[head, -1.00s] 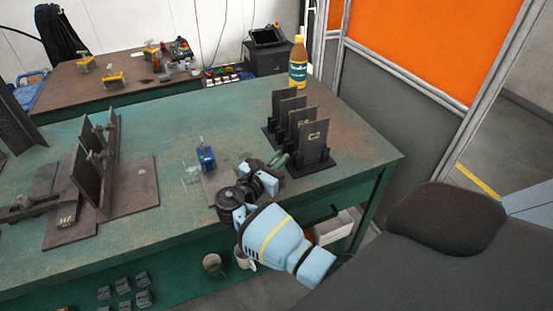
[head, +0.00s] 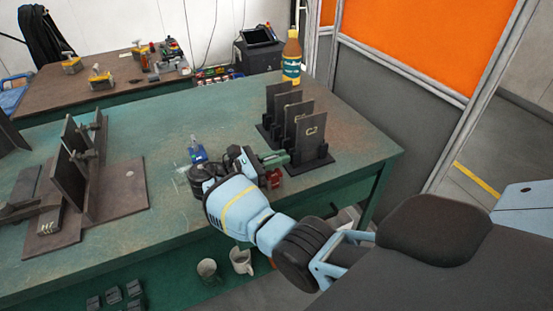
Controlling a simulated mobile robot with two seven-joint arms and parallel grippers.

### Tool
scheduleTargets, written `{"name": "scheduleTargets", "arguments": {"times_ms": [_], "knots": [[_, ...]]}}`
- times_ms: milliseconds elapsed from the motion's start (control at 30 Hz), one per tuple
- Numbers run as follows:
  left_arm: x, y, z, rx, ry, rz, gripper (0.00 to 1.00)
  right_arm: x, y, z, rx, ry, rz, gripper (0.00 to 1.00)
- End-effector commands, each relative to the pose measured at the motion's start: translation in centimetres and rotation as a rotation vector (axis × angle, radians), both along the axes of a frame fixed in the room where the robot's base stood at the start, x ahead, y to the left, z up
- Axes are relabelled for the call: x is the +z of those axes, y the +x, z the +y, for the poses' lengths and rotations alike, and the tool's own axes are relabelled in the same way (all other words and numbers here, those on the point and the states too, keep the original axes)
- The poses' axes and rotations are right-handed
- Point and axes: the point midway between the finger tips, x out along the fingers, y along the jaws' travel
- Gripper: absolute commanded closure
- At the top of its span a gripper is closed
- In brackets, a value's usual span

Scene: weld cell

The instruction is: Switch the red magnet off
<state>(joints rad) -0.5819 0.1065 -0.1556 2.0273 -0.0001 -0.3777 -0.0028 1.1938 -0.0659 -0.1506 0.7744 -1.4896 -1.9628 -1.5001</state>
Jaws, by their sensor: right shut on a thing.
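The red magnet (head: 273,179) shows as a small red patch on the near right part of the green table, mostly hidden by my right gripper. My right gripper (head: 262,165) is at the magnet, its jaws shut on it. The exact grip, and how the magnet's switch stands, are hidden. A green bar-like part (head: 274,159) shows at the fingertips; I cannot tell what it belongs to. A blue magnet-like device (head: 197,153) stands on the table just left of the gripper. My left gripper is not in view.
A black rack with upright plates (head: 312,135) stands close right of the gripper. A bottle (head: 291,58) is behind it. Upright plates on a base (head: 118,185) stand at the left. The table's middle (head: 170,115) is clear. Two mugs (head: 241,261) sit below.

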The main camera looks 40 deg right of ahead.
Motion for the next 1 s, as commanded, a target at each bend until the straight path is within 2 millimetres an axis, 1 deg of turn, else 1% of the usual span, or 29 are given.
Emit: {"name": "scheduleTargets", "arguments": {"times_ms": [33,367,400,500,833,933,1000], "knots": [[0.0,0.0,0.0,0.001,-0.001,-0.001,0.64,0.3,0.1,0.0,-0.002,-0.003,-0.005,1.00],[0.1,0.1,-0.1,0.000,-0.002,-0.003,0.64,0.3,0.1,0.0,-0.002,-0.004,-0.006,1.00],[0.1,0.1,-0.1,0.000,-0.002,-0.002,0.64,0.3,0.1,0.0,-0.002,-0.004,-0.006,0.82],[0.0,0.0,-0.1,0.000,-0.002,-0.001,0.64,0.3,0.1,0.0,-0.002,-0.002,-0.005,0.69],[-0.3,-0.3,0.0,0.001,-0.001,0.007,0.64,0.1,0.1,0.3,-0.001,0.000,-0.001,0.69],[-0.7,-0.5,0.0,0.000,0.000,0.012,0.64,-0.1,0.3,1.2,0.000,0.001,0.001,0.69],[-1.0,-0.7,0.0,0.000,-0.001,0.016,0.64,-0.1,0.6,2.2,0.000,0.001,0.000,0.69]]}}
